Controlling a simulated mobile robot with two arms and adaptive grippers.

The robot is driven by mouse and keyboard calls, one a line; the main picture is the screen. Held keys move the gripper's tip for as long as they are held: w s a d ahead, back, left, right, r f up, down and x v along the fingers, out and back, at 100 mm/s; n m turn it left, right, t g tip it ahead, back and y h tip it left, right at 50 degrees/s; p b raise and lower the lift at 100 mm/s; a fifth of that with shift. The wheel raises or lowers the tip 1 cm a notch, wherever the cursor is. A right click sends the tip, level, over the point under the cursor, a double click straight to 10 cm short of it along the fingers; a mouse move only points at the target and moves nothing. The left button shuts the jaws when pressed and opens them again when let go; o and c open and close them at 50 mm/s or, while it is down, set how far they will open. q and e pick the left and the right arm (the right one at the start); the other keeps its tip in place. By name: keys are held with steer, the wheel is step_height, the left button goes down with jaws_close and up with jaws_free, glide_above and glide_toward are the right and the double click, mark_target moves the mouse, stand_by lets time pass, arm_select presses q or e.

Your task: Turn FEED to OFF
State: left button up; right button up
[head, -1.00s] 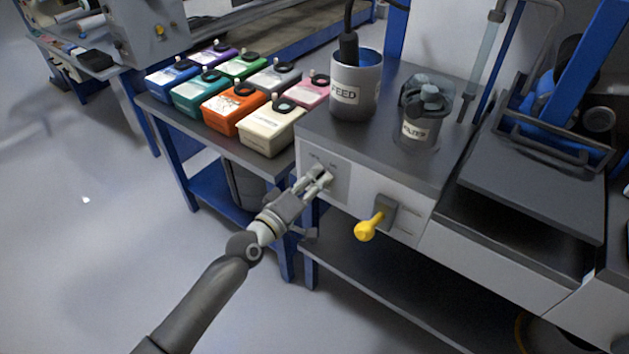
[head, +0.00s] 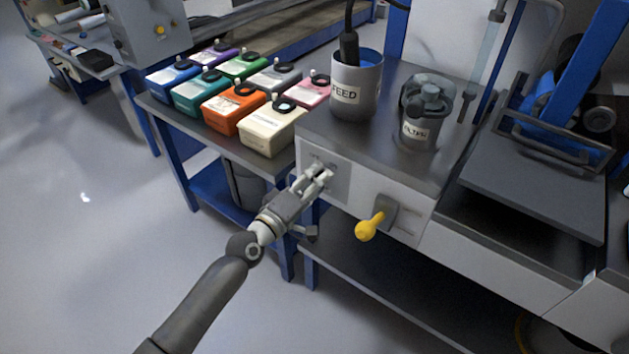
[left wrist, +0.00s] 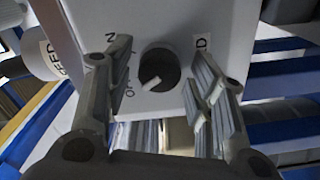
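The FEED knob (left wrist: 158,68) is round and black in the left wrist view. Its white pointer line runs toward the lower left, on the side where letters reading "OF" (left wrist: 127,95) are partly hidden by a finger. My left gripper (left wrist: 158,90) is open, with one finger on each side of the knob. A gap shows on both sides, so the fingers do not appear closed on it. In the head view my left gripper (head: 319,174) is at the pale control panel (head: 341,187) and covers the knob. My right gripper is not in view.
A yellow-handled lever (head: 369,226) sticks out to the right of the panel. A FEED cup (head: 355,88) and a FILTER jar (head: 418,127) stand on top. Several coloured ink tubs (head: 235,110) are on the table to the left. Open floor lies left of my arm.

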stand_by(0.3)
arm_select(q)
steer(key=v, duration=1.2)
